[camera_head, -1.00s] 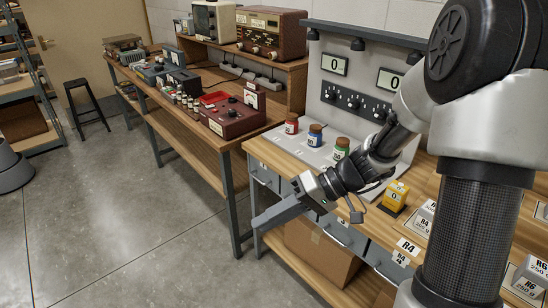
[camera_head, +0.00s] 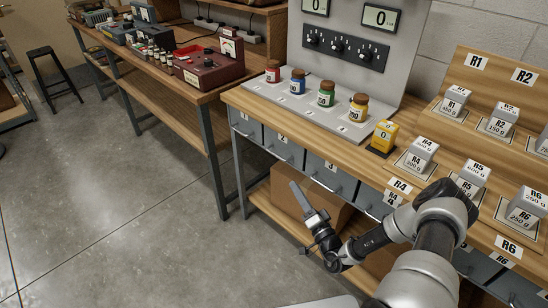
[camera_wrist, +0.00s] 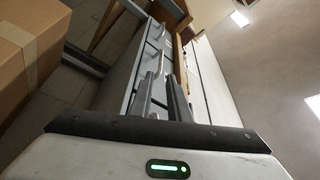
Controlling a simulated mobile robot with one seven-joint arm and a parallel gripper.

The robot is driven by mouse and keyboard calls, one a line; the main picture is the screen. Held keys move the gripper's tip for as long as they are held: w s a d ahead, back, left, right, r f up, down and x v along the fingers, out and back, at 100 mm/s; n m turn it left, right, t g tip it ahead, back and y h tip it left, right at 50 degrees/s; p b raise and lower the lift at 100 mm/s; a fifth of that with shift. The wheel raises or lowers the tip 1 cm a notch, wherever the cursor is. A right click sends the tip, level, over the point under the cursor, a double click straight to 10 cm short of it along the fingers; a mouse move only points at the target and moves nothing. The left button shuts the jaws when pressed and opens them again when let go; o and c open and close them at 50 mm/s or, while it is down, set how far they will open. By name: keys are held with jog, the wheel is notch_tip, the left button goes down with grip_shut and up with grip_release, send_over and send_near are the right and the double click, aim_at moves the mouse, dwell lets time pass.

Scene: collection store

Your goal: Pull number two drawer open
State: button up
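The number two drawer (camera_head: 283,150) is a grey front under the near bench, second from the left, with a "2" label and a bar handle. It looks shut. My gripper (camera_head: 293,184) is in front of the drawers, its fingers pointing up and left, just below the number two handle in the picture. I cannot tell the depth gap. In the wrist view, the two dark fingers (camera_wrist: 162,98) stand apart with nothing clearly held. Grey drawer fronts (camera_wrist: 150,58) and their handles show beyond the fingertips; their numbers cannot be read there.
A cardboard box (camera_head: 287,202) sits on the lower shelf behind my gripper. Neighbouring drawers one (camera_head: 245,123) and three (camera_head: 324,174) look shut. Jars, a yellow block (camera_head: 383,136) and labelled grey weights stand on the bench top. The floor (camera_head: 150,230) in front is clear.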

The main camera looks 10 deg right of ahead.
aim_at(274, 154)
jog(key=b+x, duration=0.3)
jog(key=x, duration=1.4)
jog(key=shift+a, duration=0.15)
grip_shut()
